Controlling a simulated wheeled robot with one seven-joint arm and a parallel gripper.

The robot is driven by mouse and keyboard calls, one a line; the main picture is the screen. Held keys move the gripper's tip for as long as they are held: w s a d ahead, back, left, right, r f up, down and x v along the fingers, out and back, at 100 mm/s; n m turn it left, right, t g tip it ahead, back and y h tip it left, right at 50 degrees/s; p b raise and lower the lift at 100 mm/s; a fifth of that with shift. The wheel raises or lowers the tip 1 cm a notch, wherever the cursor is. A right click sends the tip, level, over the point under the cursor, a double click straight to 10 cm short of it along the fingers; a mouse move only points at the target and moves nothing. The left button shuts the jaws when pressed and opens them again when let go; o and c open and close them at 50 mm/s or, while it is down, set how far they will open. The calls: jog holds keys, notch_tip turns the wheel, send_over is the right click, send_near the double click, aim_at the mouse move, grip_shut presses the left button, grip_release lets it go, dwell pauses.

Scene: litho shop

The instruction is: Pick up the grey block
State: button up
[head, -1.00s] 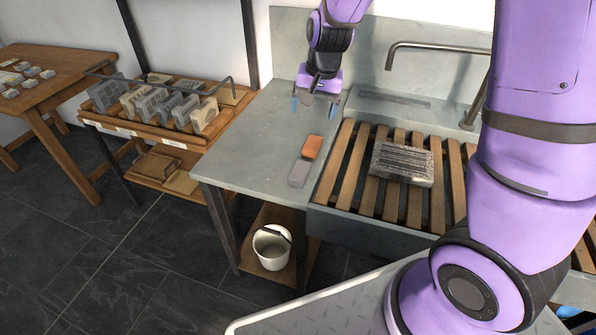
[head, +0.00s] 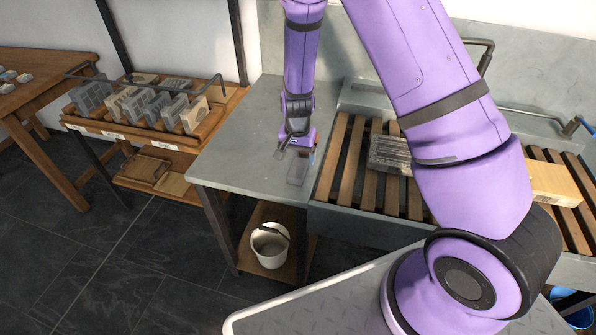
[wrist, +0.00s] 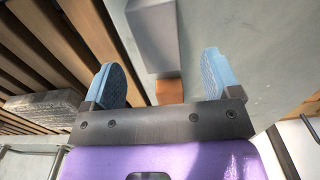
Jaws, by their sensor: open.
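The grey block (head: 296,173) lies on the grey worktop, close to the edge by the slatted sink. In the wrist view the grey block (wrist: 155,30) is at the top middle, just beyond the fingertips. My gripper (head: 297,153) is over the worktop at the block's far end, its jaws apart and empty. The wrist view shows my gripper's (wrist: 162,62) two blue fingers either side of the line of the blocks. An orange block (wrist: 169,90) lies against or close to the grey one, below the jaws. The gripper mostly hides it in the head view.
A dark, ridged slab (head: 389,154) lies on the wooden slats (head: 334,160) right of the worktop (head: 237,150). A rack of stone slabs (head: 150,105) stands left. A white bucket (head: 269,248) is on the shelf below. The worktop's left part is clear.

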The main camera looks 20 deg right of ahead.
aim_at(298, 167)
jog(key=shift+d+f, duration=0.1)
jog(key=shift+f, duration=3)
jog(key=shift+c, duration=0.5)
jog(key=c, duration=1.1)
